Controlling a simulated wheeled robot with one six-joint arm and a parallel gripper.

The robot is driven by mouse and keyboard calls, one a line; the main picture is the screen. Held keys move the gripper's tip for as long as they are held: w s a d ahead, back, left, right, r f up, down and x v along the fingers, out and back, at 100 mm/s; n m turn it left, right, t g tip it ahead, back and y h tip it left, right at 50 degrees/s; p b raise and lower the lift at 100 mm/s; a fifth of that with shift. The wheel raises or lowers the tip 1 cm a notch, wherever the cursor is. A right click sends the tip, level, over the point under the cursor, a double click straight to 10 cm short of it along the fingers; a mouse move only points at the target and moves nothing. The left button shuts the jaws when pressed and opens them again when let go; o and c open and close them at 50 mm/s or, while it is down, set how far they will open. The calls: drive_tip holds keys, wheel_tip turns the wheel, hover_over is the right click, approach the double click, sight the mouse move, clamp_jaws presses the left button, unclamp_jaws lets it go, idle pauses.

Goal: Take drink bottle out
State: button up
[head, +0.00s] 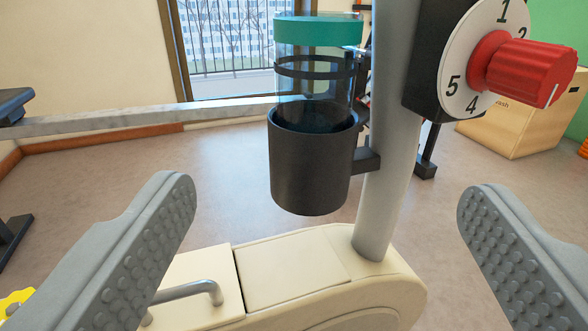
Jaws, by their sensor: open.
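The drink bottle (315,88) is clear, with a teal lid and a dark band. It stands upright in a black cup holder (310,165), which hides its lower part. The holder is fixed by a short bracket to a grey post (388,150). My gripper (328,193) is open and empty. Its two grey studded fingers are wide apart, one at the lower left and one at the lower right. In the picture, the holder lies between them and appears farther away, with no contact visible.
A red knob (530,72) on a numbered dial juts out right of the post. A cream machine base (290,270) with a grey handle (190,292) lies below. A grey rail (150,115) runs behind at the left. A wooden box (525,125) stands at the back right.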

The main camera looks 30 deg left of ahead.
sight(314, 110)
drive_tip(key=x, duration=0.5)
drive_tip(key=f+x, duration=0.1)
drive_tip(key=x, duration=1.1)
drive_tip(key=shift+w+a+f, duration=0.1)
drive_tip(key=shift+a+f, duration=0.15)
drive_tip(key=shift+f, duration=0.1)
drive_tip(key=c, duration=1.2)
drive_tip(key=shift+o, duration=0.2)
